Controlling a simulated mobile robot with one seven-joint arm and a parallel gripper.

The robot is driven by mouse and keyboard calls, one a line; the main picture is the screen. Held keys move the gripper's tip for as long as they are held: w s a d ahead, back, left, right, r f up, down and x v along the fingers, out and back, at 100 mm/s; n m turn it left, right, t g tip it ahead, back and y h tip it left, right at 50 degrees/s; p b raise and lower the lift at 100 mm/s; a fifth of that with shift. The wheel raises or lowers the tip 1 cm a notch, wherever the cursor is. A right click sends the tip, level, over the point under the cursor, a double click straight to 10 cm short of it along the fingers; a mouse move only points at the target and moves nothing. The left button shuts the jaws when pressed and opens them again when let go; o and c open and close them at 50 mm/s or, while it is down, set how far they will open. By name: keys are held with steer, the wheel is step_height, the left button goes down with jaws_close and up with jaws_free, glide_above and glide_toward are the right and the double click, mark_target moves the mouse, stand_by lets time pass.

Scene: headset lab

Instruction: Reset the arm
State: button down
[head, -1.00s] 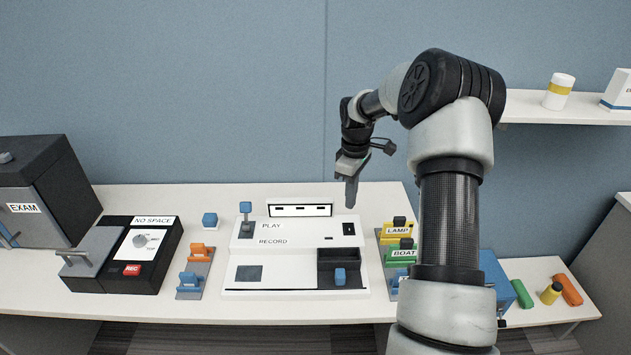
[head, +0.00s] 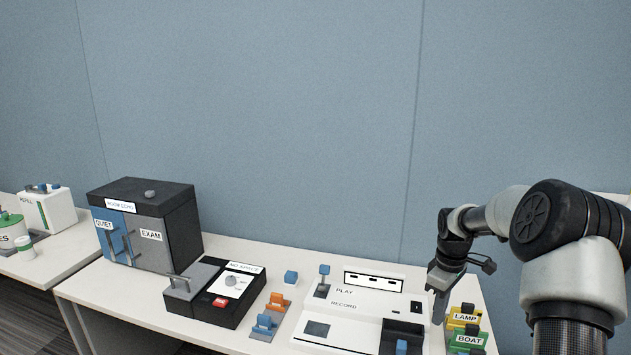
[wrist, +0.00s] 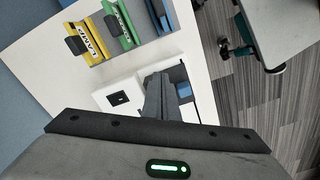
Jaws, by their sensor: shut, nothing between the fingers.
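My gripper (head: 438,308) is at the right of the head view, pointing down beside the right end of the white play/record console (head: 340,310). Its fingers are together with nothing between them. In the wrist view the closed fingers (wrist: 157,98) show in front of the white console (wrist: 122,97). I cannot tell the exact gap between fingertips and console. My arm reaches in from the right side of the head view.
The yellow LAMP cartridge (head: 466,317) and green BOAT cartridge (head: 468,340) stand right of the console. A dark cabinet (head: 180,230) stands further left. The space above the table is clear.

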steer(key=s+a+r+m+t+h+p, duration=0.1)
steer(key=s+a+r, duration=0.3)
steer(key=r, duration=0.4)
steer(key=s+a+r+m+t+p, duration=0.1)
steer(key=s+a+r+m, duration=0.15)
steer(key=s+r, duration=0.35)
steer(key=s+a+r+h+p, duration=0.1)
steer(key=s+a+r, duration=0.25)
steer(key=r, duration=0.55)
steer(key=s+a+r+m+t+y+p, duration=0.1)
steer(key=s+a+r+m, duration=0.1)
steer(key=s, duration=0.7)
steer(key=s+a+r+m+t+y+p, duration=0.1)
steer(key=s+a+r+m+t, duration=0.1)
steer(key=s, duration=0.7)
steer(key=a+r+m, duration=0.1)
steer(key=a, duration=0.1)
steer(key=shift+a+r+t+p, duration=0.2)
steer(key=shift+a+t+p, duration=0.1)
steer(key=shift+a+p, duration=0.1)
